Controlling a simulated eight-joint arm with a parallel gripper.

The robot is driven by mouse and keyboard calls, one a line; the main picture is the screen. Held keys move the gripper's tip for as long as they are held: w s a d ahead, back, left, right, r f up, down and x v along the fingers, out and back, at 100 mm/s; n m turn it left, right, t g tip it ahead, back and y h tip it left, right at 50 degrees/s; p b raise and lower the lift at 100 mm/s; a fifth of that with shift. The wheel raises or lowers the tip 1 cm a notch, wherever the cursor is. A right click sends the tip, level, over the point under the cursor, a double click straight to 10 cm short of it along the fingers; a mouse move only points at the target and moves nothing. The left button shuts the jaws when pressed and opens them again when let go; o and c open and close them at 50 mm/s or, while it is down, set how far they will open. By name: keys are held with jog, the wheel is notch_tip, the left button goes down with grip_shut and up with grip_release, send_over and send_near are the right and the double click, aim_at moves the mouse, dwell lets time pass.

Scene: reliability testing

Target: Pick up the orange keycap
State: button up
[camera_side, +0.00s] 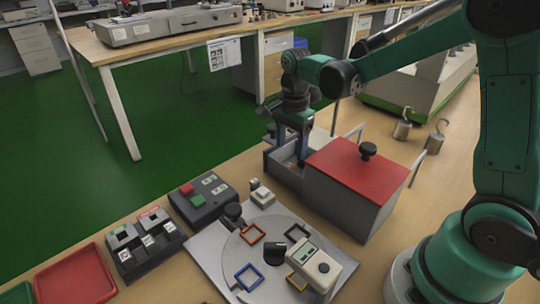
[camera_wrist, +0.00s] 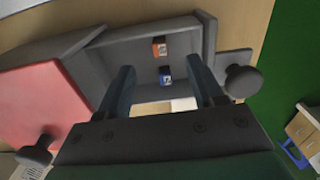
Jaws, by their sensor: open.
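The orange keycap (camera_wrist: 159,46) lies inside an open grey box (camera_wrist: 110,50) in the wrist view. A blue keycap (camera_wrist: 165,75) lies near it, closer to my gripper's base in that picture. My gripper (camera_wrist: 160,64) is open, with its fingers spread to either side over the box interior, and it holds nothing that I can see. In the side view my gripper (camera_side: 291,155) points down into the open left part of the grey box, beside the red lid (camera_side: 350,168). The box walls hide the keycaps there.
The red lid with a black knob covers the box's right part. In front stand a grey plate (camera_side: 205,257) with coloured square frames and a white device (camera_side: 313,264), a button box (camera_side: 203,202), a switch unit (camera_side: 145,243) and a red tray (camera_side: 75,278). Hooked weights (camera_side: 403,128) stand behind right.

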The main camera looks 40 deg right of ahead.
aim_at(290, 165)
jog(key=shift+f, duration=2.9)
grip_shut()
